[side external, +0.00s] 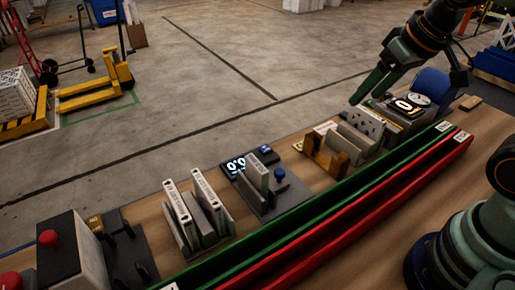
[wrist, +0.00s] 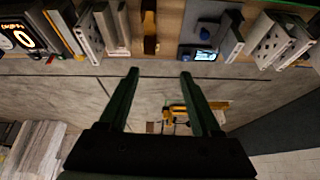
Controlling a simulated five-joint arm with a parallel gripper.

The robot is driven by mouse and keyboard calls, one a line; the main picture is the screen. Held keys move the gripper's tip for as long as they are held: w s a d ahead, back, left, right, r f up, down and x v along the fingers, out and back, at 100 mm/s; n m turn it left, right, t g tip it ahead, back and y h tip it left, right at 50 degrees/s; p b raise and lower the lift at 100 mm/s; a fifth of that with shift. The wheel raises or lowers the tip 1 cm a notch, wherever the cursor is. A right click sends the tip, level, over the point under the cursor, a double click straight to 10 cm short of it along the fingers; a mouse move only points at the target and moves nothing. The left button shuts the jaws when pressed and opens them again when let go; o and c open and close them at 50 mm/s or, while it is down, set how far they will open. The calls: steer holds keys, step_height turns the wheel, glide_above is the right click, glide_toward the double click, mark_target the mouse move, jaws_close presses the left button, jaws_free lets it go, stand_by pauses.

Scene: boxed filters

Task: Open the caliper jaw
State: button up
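The likely caliper is a grey fixture (side external: 262,192) in the middle of the bench, with upright grey plates, a blue knob (side external: 279,173) and a lit digital display (side external: 236,166). In the wrist view the fixture (wrist: 230,35) is at the upper right, with its display (wrist: 203,55) and blue knob (wrist: 207,34). I cannot tell how far its jaw is open. My gripper (side external: 366,97) is raised near the bench's far right part, apart from the fixture. In the wrist view my gripper (wrist: 160,74) has its fingers spread, with nothing between them.
A wooden rack (side external: 325,160) with grey plates and a dial station (side external: 405,105) stand right of the fixture. A rack of white-edged filters (side external: 195,215) and a red-button box (side external: 70,255) stand left. Green (side external: 310,213) and red (side external: 340,230) rails run along the front.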

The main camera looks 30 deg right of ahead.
steer(key=w+a+f+m+g, duration=0.2)
steer(key=w+a+m, duration=0.2)
steer(key=w+a, duration=0.1)
steer(key=m+g, duration=0.3)
steer(key=m, duration=0.1)
glide_toward(280, 171)
step_height(280, 171, down, 9)
steer(key=shift+r, duration=0.15)
steer(key=shift+w, duration=0.1)
jaws_close()
stand_by(1.2)
